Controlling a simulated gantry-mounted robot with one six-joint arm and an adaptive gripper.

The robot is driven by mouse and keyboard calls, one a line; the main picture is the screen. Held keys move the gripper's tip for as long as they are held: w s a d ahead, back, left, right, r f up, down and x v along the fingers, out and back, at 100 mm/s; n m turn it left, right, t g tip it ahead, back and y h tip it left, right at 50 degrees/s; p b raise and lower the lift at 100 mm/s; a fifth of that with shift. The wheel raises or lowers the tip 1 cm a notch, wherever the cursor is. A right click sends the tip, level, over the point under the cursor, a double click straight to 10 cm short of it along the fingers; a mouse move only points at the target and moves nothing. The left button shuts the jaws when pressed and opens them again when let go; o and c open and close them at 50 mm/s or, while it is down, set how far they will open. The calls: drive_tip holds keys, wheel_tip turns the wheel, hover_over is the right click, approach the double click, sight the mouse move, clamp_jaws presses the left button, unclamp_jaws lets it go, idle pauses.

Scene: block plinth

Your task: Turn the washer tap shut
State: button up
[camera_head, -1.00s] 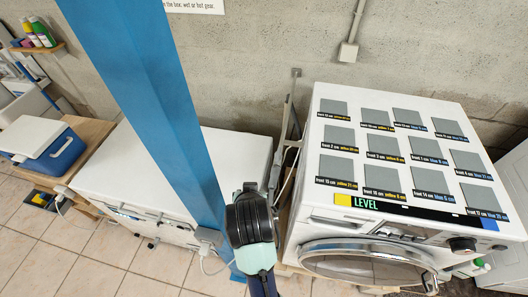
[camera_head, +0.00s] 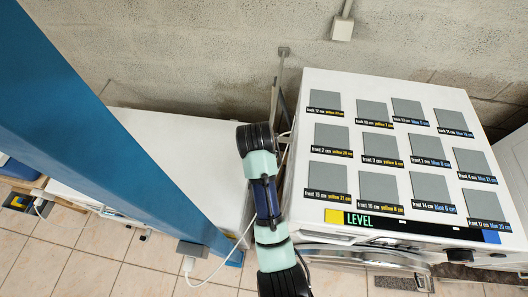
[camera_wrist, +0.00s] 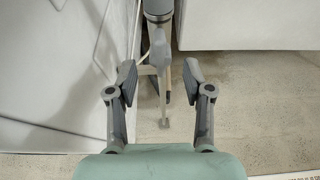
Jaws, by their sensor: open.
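In the wrist view my gripper (camera_wrist: 159,75) is open, its two fingers spread apart with nothing held. Between and beyond the fingers, in the gap between two white appliances, is a grey upright fitting (camera_wrist: 159,48) with a round grey cylinder above it in the picture; I cannot tell for certain whether this is the tap. A thin rod runs from it to a small square plate (camera_wrist: 163,123). In the head view the plate (camera_head: 283,51) is on the wall, and the washer (camera_head: 300,225) stands right of my arm. My gripper is not visible there.
Grey panels with labels and a LEVEL strip (camera_head: 400,224) cover the washer's top. A second white appliance (camera_head: 180,140) stands left, with a narrow gap between. A white cable (camera_head: 215,280) runs near a blue column. The wall is close behind.

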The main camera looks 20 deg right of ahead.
drive_tip(key=shift+x, duration=1.7)
clamp_jaws()
